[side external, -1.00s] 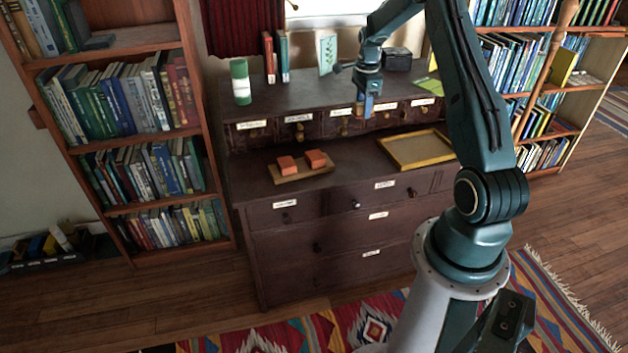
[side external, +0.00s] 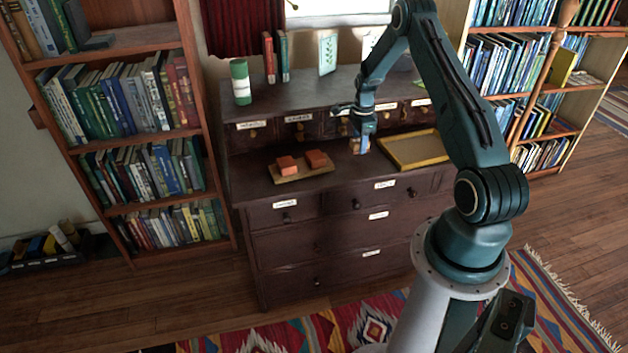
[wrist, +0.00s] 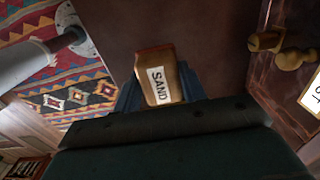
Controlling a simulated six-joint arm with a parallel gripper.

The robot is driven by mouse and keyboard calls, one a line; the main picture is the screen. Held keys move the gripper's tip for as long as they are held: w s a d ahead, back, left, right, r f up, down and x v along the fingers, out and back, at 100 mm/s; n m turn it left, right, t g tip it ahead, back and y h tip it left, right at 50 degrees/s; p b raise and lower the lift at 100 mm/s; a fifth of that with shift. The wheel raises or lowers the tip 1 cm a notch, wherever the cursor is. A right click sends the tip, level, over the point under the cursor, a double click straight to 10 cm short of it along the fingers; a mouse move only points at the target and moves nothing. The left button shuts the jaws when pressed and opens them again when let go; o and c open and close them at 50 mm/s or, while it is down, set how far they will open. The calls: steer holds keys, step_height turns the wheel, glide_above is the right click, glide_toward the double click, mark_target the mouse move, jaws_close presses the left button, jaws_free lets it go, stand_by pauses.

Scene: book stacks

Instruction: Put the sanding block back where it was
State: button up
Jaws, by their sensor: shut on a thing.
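The sanding block (wrist: 162,76) is a small tan block with a reddish end and a white label reading "SAND". In the wrist view it sits between the fingers of my gripper (wrist: 155,95), which is shut on it. In the side view my gripper (side external: 359,145) holds the block (side external: 355,147) just above the dresser's lower top, between a wooden board (side external: 288,178) with two orange-red blocks (side external: 301,161) on the left and a yellow-framed tray (side external: 420,163) on the right. I cannot tell whether the block touches the surface.
The dark dresser (side external: 285,246) has a raised back row of small labelled drawers (side external: 299,130) behind my gripper. A green-and-white can (side external: 240,82) and books (side external: 268,57) stand on its upper top. Bare dresser top lies between board and tray.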

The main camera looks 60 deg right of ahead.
mark_target(358, 161)
steer(key=shift+f, duration=2.1)
steer(key=shift+f, duration=0.15)
steer(key=o, duration=0.9)
steer(key=shift+o, duration=0.2)
step_height(358, 161, up, 12)
steer(key=shift+r, duration=0.15)
